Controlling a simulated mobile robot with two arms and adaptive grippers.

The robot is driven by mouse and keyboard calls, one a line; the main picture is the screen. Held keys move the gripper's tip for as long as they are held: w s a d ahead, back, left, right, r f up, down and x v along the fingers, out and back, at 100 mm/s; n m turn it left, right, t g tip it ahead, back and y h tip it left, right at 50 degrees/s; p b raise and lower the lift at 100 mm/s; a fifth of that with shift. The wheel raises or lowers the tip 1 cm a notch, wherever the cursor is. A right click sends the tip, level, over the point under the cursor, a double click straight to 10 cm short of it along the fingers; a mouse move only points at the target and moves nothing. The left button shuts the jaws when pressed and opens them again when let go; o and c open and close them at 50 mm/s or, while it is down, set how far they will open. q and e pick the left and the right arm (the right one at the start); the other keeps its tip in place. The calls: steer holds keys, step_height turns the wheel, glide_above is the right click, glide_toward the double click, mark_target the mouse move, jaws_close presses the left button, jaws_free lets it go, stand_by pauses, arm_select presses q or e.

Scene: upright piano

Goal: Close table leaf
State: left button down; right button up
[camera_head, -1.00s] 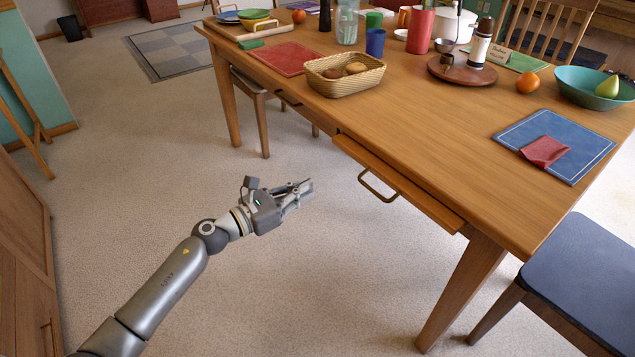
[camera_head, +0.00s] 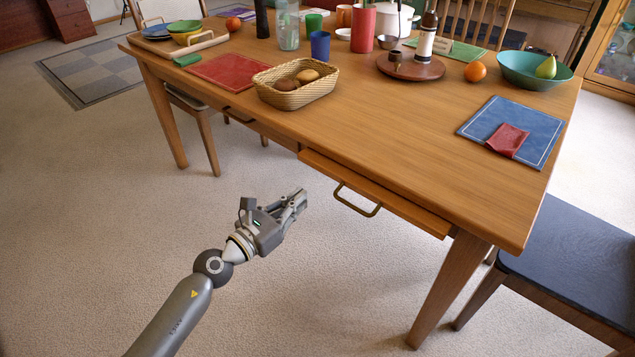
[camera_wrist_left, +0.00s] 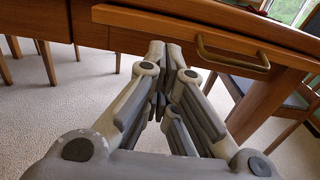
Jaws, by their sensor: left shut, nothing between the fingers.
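The wooden table (camera_head: 400,125) has a leaf (camera_head: 375,190) that sticks out a little from under the near edge of its top. The leaf carries a brass-coloured bow handle (camera_head: 357,203) on its front. In the left wrist view the leaf (camera_wrist_left: 185,32) crosses the upper part and its handle (camera_wrist_left: 232,62) is at the upper right. My left gripper (camera_head: 302,196) is shut and empty, in the air to the left of the handle and apart from the leaf. It also shows in the left wrist view (camera_wrist_left: 164,50), fingertips just below the leaf's front. My right gripper is not in view.
A wicker basket (camera_head: 296,88) with rolls, a red placemat (camera_head: 235,69), a blue placemat (camera_head: 515,130) and a teal bowl (camera_head: 525,72) stand on the table. A dark-seated chair (camera_head: 570,255) is at the right. The carpet at lower left is clear.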

arm_select(q)
steer(key=x, duration=0.7)
steer(key=shift+w+b, duration=0.2)
steer(key=shift+b, duration=0.25)
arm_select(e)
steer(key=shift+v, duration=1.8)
arm_select(q)
steer(key=shift+d, duration=0.1)
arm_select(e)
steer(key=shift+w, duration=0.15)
